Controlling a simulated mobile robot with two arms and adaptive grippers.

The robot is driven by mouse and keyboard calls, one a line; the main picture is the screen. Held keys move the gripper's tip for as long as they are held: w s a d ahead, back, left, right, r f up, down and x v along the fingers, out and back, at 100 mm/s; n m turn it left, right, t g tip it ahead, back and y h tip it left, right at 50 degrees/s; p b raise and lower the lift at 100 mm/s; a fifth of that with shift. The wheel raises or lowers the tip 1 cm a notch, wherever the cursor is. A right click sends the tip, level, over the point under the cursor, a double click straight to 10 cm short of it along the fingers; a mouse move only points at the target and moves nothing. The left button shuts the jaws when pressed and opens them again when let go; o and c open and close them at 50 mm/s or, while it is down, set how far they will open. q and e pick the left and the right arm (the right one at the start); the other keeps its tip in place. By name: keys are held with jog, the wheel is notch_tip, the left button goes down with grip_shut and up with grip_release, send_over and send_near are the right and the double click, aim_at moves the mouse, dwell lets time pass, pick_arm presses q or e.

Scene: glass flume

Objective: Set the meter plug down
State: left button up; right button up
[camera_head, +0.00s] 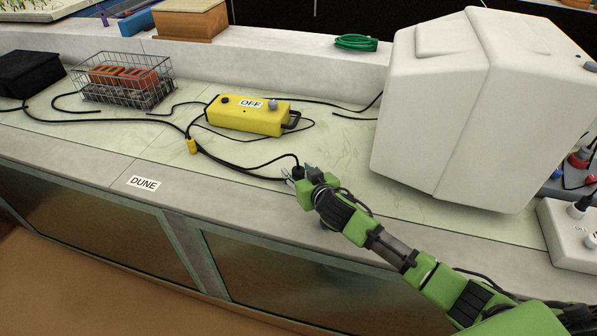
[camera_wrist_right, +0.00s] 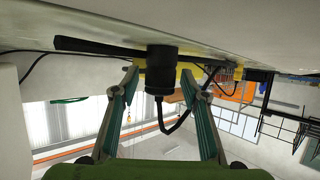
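The black meter plug (camera_wrist_right: 161,72) shows in the right wrist view, where the picture is upside down, with its cable looping away from its end. Its wide end appears to touch the pale counter, upright. My right gripper (camera_wrist_right: 158,84) has a finger on each side of the plug, with visible gaps, so it looks open around it. In the head view the right gripper (camera_head: 298,175) is low over the counter near its front edge, and the small dark plug (camera_head: 297,171) is partly hidden by the fingers. My left gripper is not in view.
A yellow box marked OFF (camera_head: 248,115) lies behind the gripper. A black cable with a yellow tag (camera_head: 192,146) runs left. A wire basket (camera_head: 123,81) stands at left, a large white housing (camera_head: 475,105) at right.

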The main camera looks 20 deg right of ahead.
jog(key=shift+r, duration=0.15)
jog(key=v, duration=1.2)
dwell(2.1)
